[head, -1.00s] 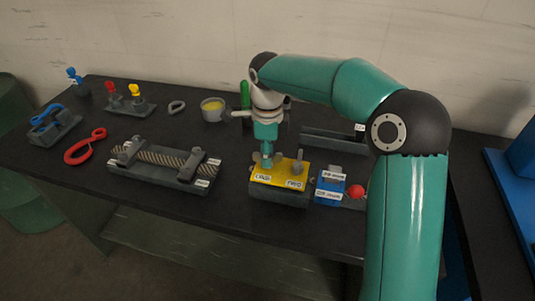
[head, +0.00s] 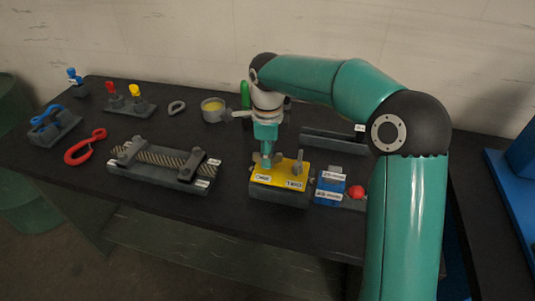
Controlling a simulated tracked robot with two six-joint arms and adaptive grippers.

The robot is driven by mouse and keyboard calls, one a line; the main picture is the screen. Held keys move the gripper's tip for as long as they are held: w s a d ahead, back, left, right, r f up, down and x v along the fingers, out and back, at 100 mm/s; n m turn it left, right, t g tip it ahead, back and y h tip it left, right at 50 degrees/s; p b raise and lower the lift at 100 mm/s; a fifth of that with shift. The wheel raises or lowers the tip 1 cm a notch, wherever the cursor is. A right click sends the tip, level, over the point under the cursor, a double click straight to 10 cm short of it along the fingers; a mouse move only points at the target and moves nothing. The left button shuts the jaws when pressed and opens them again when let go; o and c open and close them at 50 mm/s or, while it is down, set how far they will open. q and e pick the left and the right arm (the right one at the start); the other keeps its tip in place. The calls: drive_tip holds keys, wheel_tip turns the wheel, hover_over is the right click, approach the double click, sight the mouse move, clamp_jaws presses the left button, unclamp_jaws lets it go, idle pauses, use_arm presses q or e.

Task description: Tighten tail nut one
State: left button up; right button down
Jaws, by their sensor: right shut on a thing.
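A yellow-topped block (head: 278,181) stands on the dark bench with white labels on its front edge, too blurred to read surely. Two grey wing-shaped nuts stand on it. The right nut (head: 299,166) is free of any gripper. My right gripper (head: 266,159) points straight down over the left side of the block and is shut on the left nut (head: 257,158), which its fingers partly hide. My left gripper is not in view.
A blue labelled block (head: 330,187) and a red knob (head: 356,192) sit close to the right.

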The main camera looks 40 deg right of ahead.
drive_tip(key=shift+w+r, duration=0.1)
drive_tip(key=shift+r, duration=0.05)
drive_tip(key=c, duration=1.2)
unclamp_jaws()
drive_tip(key=shift+c, duration=0.2)
wheel_tip(320, 180, up, 12)
